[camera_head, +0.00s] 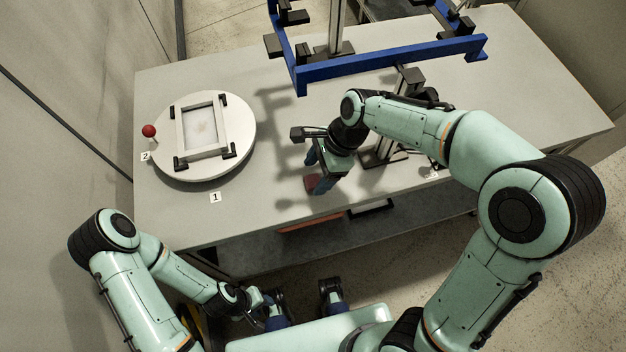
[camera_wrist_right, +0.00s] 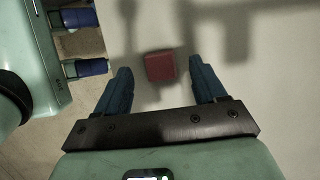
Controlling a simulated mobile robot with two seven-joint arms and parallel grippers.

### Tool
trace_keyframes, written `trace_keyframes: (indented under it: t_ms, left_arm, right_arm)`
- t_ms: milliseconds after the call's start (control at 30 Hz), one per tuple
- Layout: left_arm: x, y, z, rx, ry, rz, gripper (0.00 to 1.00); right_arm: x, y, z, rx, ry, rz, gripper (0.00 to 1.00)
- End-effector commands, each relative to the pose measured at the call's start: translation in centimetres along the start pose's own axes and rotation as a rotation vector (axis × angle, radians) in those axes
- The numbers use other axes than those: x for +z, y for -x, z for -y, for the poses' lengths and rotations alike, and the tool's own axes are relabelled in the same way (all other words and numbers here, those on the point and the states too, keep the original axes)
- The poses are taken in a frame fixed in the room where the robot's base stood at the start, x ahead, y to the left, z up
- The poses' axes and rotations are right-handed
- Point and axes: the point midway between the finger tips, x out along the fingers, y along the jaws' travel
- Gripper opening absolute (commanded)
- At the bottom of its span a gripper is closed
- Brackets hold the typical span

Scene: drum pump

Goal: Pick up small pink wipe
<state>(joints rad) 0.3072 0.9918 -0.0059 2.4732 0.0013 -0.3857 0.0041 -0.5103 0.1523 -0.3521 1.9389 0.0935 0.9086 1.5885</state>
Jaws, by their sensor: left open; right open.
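The small wipe shows as a dark pinkish-red square block on the grey table, in the right wrist view (camera_wrist_right: 160,66) and partly behind a fingertip in the head view (camera_head: 311,181). My right gripper (camera_head: 317,171) is open above the table's front part. In the right wrist view its two blue fingers (camera_wrist_right: 160,82) stand wide apart, with the wipe centred between and just beyond their tips, apparently untouched.
A round white turntable (camera_head: 245,133) carries a framed tray (camera_head: 181,133) at the table's left, beside a red ball knob (camera_head: 149,131). A blue frame (camera_head: 390,60) on a stand rises at the back. Table between turntable and right gripper is clear.

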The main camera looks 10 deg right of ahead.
Motion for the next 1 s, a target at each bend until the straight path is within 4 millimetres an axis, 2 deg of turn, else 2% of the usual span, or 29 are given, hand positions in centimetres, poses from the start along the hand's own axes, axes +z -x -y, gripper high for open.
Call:
trace_keyframes:
  t_ms: [33,133,400,433,467,600,1000]
  left_arm:
    - [0.0,-0.3,0.1,0.000,0.000,0.001,0.43]
    - [0.0,-0.5,0.2,-0.001,0.001,0.002,0.43]
    - [0.0,-0.5,0.2,-0.001,0.001,0.002,0.43]
    - [0.0,-0.5,0.2,-0.001,0.001,0.002,0.43]
    - [0.0,-0.5,0.2,-0.001,0.001,0.002,0.43]
    - [0.0,-0.5,0.2,-0.001,0.001,0.002,0.43]
    - [0.0,-0.4,0.1,0.000,0.001,0.001,0.43]
  right_arm:
    - [-0.1,-1.0,-0.1,0.004,0.000,-0.001,0.70]
    - [-0.1,-2.0,0.0,0.001,-0.002,0.000,0.70]
    - [0.0,-2.3,0.0,-0.001,-0.001,0.000,0.70]
    - [0.0,-2.3,0.0,-0.001,-0.001,0.000,0.67]
    - [0.0,-2.3,0.0,-0.001,-0.001,0.000,0.57]
    - [0.0,-2.3,0.0,-0.001,-0.001,0.000,0.12]
    - [0.1,-1.9,0.1,-0.002,-0.001,0.001,0.11]
